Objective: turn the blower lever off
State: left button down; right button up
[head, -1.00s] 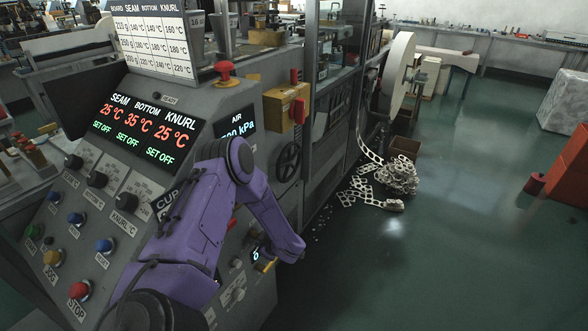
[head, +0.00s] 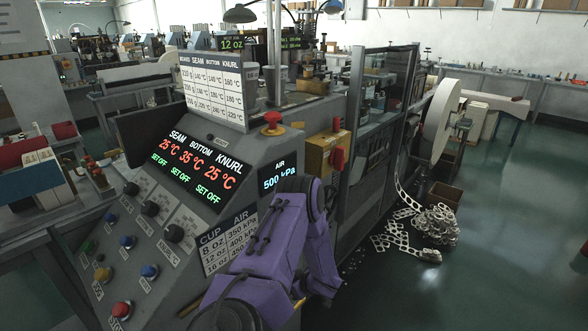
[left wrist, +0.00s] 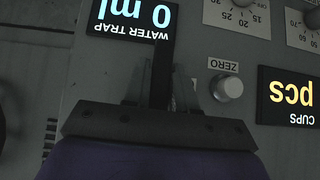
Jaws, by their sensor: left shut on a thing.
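In the left wrist view my left gripper (left wrist: 158,92) faces a grey control panel upside down. Its fingers are shut on a dark upright bar (left wrist: 163,55), which looks like a lever handle; no label for a blower can be read. The bar stands beside the lit "0 ml" water trap display (left wrist: 128,18). In the head view the purple arm (head: 262,250) reaches down along the machine's front, and its gripper is hidden behind the arm. The right gripper is not in view.
A round ZERO knob (left wrist: 228,88) and a "pcs" cups display (left wrist: 291,95) sit beside the gripper. The head view shows the console with a red stop button (head: 121,309), a yellow switch box (head: 322,152) and scrap strips (head: 432,225). Open floor lies at right.

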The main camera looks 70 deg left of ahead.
pick_arm(q)
jog(key=c, duration=1)
grip_release()
jog(key=v, duration=1)
jog(key=shift+d+r, duration=0.2)
